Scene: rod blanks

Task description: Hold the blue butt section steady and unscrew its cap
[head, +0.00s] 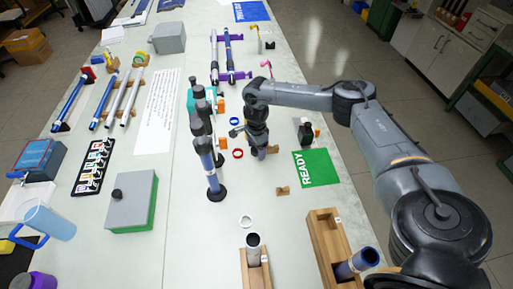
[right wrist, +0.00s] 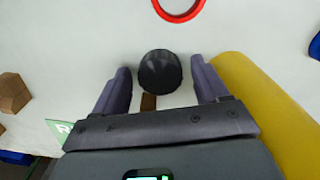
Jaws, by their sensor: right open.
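A blue section (head: 211,172) stands upright on a black base in the middle of the table, likely the butt section. Dark, thick cylinders rise at its upper end and overlap other upright pieces behind it, so I cannot tell which part is its cap. My right gripper (head: 261,153) is to the right of it, pointing down, apart from it. In the right wrist view, the right gripper (right wrist: 162,95) is open, with a round black piece (right wrist: 160,72) between its fingers; I cannot tell if they touch it. My left gripper is out of view.
A red ring (head: 237,153) lies left of my right gripper, and a green READY mat (head: 316,168) lies right of it. Wooden holders (head: 325,242) stand at the near edge. A grey-green box (head: 131,201) and a rack of rods (head: 122,98) are at left.

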